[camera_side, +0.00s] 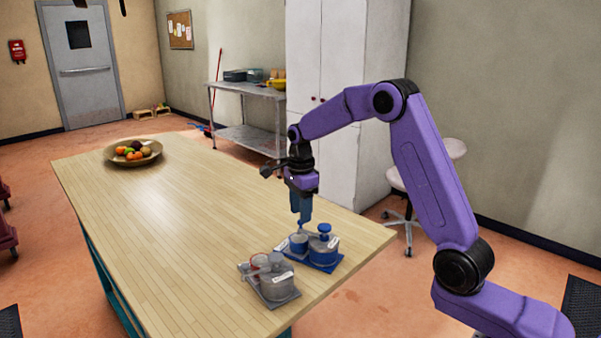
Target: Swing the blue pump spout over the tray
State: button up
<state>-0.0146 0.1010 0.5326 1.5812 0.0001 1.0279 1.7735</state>
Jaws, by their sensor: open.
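A blue-and-grey pump container (325,250) with a blue knob-like top stands on a blue tray (322,268) near the table's right front edge. A smaller blue-and-grey cup (298,244) stands on the same tray, to the left of the container. The spout's exact direction is too small to tell. My gripper (302,221) points down just above the cup, to the left of the pump top. It is open, and I see nothing held in it. Whether a fingertip touches the pump cannot be told.
A grey container (277,286) and a red-rimmed cup (259,262) stand on a grey tray (286,302) just in front and left. A fruit bowl (120,160) sits at the far end of the wooden table (190,235). The table's middle is clear.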

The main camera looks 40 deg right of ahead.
notch_tip(320, 180, up, 15)
jog(key=shift+r, duration=0.2)
dwell(0.6)
jog(key=s+a+f+n, duration=0.4)
jog(key=s+a+n, duration=0.8)
jog(key=s+n, duration=0.3)
jog(key=s+d+f+n, duration=0.1)
jog(key=s+f+n, duration=0.3)
jog(key=s+n, duration=0.5)
jog(key=s+d+f+n, duration=0.2)
jog(key=s+f+n, duration=0.2)
jog(key=s+n, duration=0.6)
jog(key=s, duration=0.4)
jog(key=shift+s+d+f, duration=0.15)
jog(key=shift+s+f, duration=0.05)
jog(key=shift+f, duration=0.1)
dwell(0.4)
